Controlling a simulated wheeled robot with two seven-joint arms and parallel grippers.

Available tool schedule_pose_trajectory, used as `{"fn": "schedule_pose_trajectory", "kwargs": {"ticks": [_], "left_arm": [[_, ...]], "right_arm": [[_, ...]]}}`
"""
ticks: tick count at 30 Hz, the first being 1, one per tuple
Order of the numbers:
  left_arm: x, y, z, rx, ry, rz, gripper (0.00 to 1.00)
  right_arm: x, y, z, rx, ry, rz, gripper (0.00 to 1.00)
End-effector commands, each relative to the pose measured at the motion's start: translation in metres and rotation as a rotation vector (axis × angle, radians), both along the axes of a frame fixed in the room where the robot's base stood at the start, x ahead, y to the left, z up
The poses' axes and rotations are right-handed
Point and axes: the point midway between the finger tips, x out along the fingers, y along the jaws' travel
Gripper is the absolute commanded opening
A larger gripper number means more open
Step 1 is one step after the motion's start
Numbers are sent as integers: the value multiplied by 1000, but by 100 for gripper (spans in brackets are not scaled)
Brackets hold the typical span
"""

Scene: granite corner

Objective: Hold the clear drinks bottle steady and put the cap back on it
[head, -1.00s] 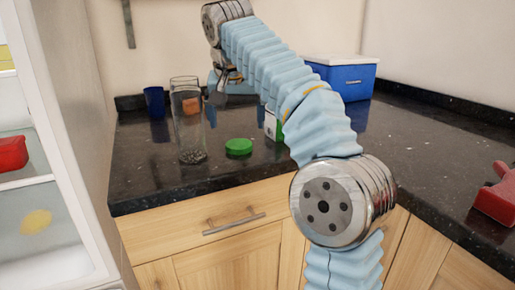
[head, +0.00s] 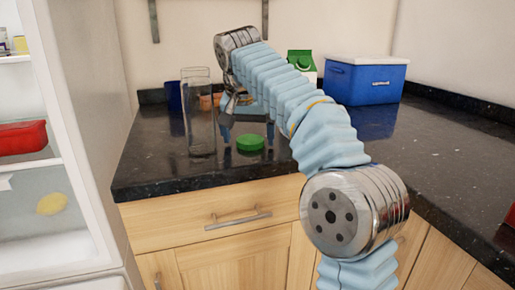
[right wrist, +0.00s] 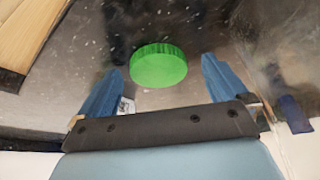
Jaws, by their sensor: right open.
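The clear bottle (head: 201,120) stands upright and uncapped on the dark granite counter, towards its left front. The green cap (head: 250,143) lies flat on the counter to the right of the bottle. My right gripper (head: 248,127) is open and empty, pointing down over the cap, to the right of the bottle. In the right wrist view the cap (right wrist: 158,66) shows between and just beyond the two blue fingers, with room on both sides and no visible contact. My left gripper is out of view.
A dark blue cup (head: 174,97) and an orange item (head: 208,101) stand behind the bottle. A green-topped carton (head: 301,62), partly hidden by my right arm, is beside a blue cooler box (head: 366,82). An open fridge (head: 50,215) is at left.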

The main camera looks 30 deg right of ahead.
Motion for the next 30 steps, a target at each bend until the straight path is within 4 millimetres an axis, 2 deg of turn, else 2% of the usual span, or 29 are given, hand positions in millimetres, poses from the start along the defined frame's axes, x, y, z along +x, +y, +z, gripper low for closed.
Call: {"fn": "schedule_pose_trajectory", "kwargs": {"ticks": [1,11,22,30], "left_arm": [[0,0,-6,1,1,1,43],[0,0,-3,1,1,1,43],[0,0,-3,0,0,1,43],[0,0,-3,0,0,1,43]], "right_arm": [[0,1,-5,0,-2,-1,100],[-1,1,-2,0,-1,-2,100],[-1,1,-2,0,-1,-2,43],[-1,1,-1,1,-2,-1,41]]}}
